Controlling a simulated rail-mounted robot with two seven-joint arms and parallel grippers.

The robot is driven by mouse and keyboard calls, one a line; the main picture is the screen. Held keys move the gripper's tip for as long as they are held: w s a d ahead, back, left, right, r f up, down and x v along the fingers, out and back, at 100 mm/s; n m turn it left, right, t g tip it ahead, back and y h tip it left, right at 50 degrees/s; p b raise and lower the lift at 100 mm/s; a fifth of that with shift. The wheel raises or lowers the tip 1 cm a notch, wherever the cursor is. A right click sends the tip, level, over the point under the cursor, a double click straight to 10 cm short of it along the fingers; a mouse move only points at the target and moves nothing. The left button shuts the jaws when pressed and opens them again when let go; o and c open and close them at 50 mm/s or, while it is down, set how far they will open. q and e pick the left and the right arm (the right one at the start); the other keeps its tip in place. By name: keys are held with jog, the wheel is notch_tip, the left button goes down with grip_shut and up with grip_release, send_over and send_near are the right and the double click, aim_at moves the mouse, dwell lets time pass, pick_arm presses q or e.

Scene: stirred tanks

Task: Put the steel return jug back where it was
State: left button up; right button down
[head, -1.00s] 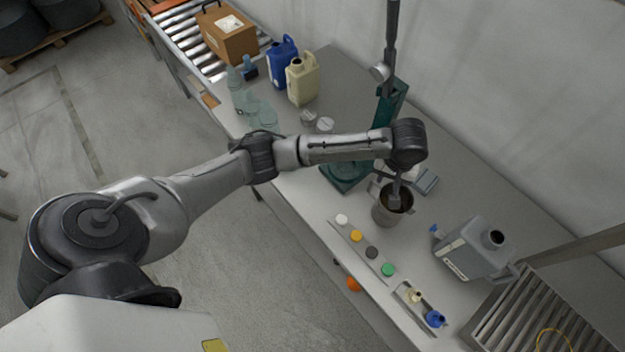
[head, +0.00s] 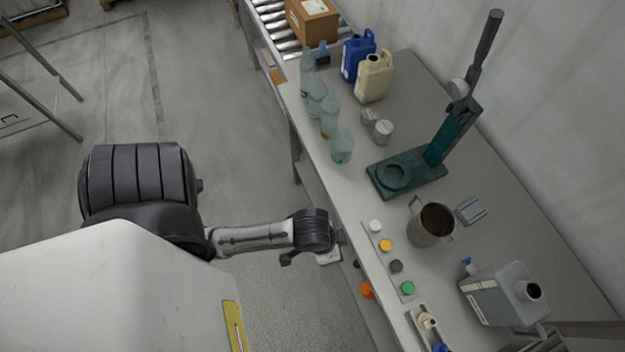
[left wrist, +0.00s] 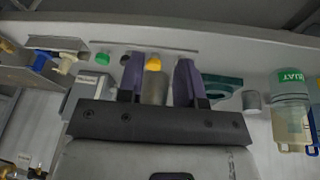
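The steel jug (head: 431,228) stands upright on the bench, with dark contents in its open mouth. It stands between the green press stand and the grey jerrycan, behind the row of coloured caps. My left gripper (head: 339,238) is at the bench's front edge, well apart from the jug. In the left wrist view its two fingers (left wrist: 159,62) are spread with nothing held. Part of the jug (left wrist: 155,88) appears beyond them, behind a yellow cap. My right gripper is not in view.
A green press stand (head: 405,180) is behind the jug. A grey jerrycan (head: 500,295) stands to its right, and a small grey plate (head: 471,210) lies beside it. Coloured caps (head: 386,245) line the front edge. Clear bottles (head: 330,115) and blue and cream canisters (head: 374,78) stand farther left.

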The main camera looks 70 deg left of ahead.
pick_arm(q)
jog(key=s+a+r+y, duration=0.1)
jog(key=s+a, duration=0.2)
jog(key=s, duration=0.2)
jog(key=shift+a+m, duration=0.15)
jog(key=shift+m, duration=0.15)
jog(key=shift+w, duration=0.1)
dwell(1.2)
